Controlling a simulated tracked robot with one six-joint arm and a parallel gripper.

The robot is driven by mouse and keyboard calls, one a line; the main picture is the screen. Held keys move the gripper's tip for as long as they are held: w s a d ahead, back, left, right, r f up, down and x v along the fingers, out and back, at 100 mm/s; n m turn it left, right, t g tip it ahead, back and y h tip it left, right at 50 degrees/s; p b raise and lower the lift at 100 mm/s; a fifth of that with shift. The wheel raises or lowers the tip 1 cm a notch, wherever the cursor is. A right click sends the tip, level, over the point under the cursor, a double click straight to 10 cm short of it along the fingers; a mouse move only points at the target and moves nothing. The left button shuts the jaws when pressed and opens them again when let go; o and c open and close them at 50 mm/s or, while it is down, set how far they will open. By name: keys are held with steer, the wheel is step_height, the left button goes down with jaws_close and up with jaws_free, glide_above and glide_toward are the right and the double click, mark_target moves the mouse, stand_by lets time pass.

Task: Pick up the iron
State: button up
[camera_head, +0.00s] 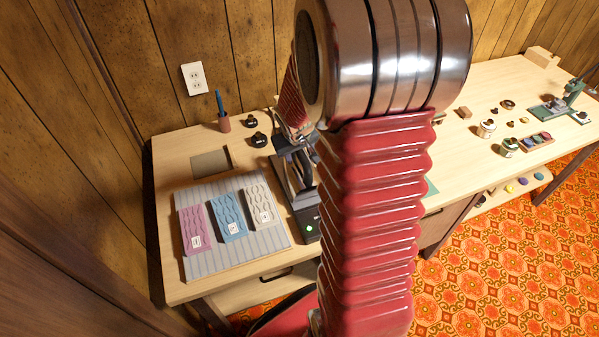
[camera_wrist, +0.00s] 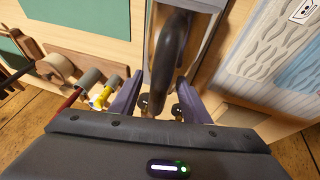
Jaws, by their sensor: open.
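The iron (camera_wrist: 172,50) shows in the wrist view as a dark curved handle over a pale metallic body. In the head view, its dark shape (camera_head: 292,181) stands on the table right of the striped pad and is partly hidden by my arm. My gripper (camera_wrist: 160,82) is open, one finger on each side of the handle. I cannot tell whether either finger touches it. In the head view my gripper (camera_head: 292,150) reaches down at the iron from the back.
The striped pad (camera_head: 232,263) holds a pink, a blue and a cream fabric piece. A dark block with a green light (camera_head: 309,228) sits by the iron. A pen cup (camera_head: 224,123) and two black knobs stand behind. Small items and a green machine (camera_head: 560,103) lie further right.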

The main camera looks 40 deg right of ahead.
stand_by(0.3)
jaws_close()
stand_by(0.4)
